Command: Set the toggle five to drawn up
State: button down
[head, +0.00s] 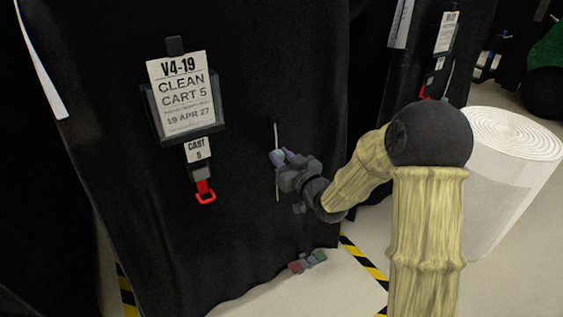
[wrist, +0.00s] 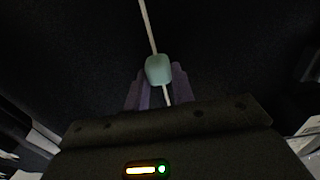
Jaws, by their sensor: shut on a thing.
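The toggle is a pale green, rounded piece (wrist: 159,69) threaded on a thin white cord (wrist: 147,25), seen in the wrist view. The cord (head: 276,135) hangs down the front of the black cover of cart 5 (head: 110,190) in the head view. My gripper (head: 279,156) is at about the middle of the cord's visible length. In the wrist view its purple fingers (wrist: 158,88) are shut on the toggle, one at each side. The cord runs past the toggle on both sides. In the head view the fingers largely hide the toggle.
A card reading "CLEAN CART 5" (head: 182,93) and a red pull ring (head: 205,197) are left of the cord. Small coloured pieces (head: 308,261) are at the cover's bottom edge. A large white roll (head: 500,200) stands right, beside my arm. Another covered cart is behind.

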jog(key=shift+r, duration=0.3)
jog(key=c, duration=1.2)
grip_release()
jog(key=shift+o, duration=0.2)
jog(key=b+v, duration=0.1)
jog(key=v, duration=1.1)
jog(key=b, duration=0.2)
jog(key=shift+s+d+f+b, duration=0.1)
jog(key=shift+s+d+b, duration=0.1)
jog(key=shift+d+b, duration=0.15)
jog(key=shift+s+b, duration=0.1)
jog(key=shift+b, duration=0.35)
